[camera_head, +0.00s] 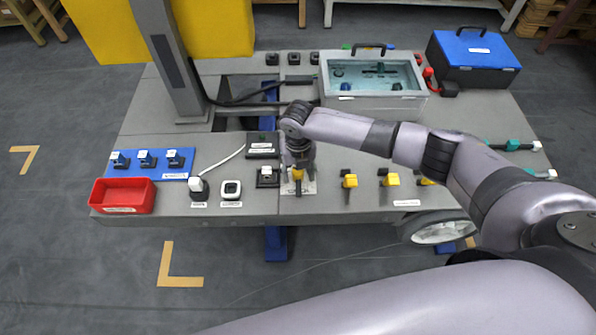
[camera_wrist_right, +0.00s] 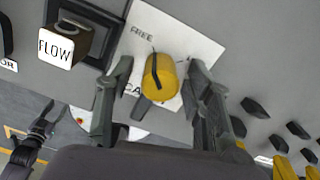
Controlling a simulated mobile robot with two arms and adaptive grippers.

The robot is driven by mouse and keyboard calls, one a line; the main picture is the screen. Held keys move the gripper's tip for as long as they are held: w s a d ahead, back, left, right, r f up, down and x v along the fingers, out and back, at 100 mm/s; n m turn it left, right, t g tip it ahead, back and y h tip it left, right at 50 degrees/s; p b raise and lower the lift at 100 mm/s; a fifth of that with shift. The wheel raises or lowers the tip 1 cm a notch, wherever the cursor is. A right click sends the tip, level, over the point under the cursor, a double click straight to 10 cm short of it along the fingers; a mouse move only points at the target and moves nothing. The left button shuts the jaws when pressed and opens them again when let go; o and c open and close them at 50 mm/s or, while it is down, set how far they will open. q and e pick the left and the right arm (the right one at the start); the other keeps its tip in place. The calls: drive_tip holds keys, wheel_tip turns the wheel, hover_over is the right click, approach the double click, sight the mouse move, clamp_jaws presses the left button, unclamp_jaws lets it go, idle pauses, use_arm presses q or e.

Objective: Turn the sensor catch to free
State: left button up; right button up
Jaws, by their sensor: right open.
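The sensor catch appears to be the yellow knob (camera_wrist_right: 160,78) with a dark line along its top. It sits on a white plate (camera_wrist_right: 205,48) lettered FREE at the upper left, with other lettering partly hidden. In the head view the yellow knob (camera_head: 297,175) is at the table's front edge, partly covered by my right gripper (camera_head: 298,165). In the right wrist view my right gripper (camera_wrist_right: 165,95) is open, with one finger on each side of the knob. I cannot tell whether the fingers touch it.
A block marked FLOW (camera_wrist_right: 57,48) stands close left of the plate. Several yellow knobs, one here (camera_head: 349,181), stand to the right. A red tray (camera_head: 123,209) and a blue strip with dark parts (camera_head: 147,175) are at the left.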

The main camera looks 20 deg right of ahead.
wheel_tip(320, 180, up, 12)
idle(0.6)
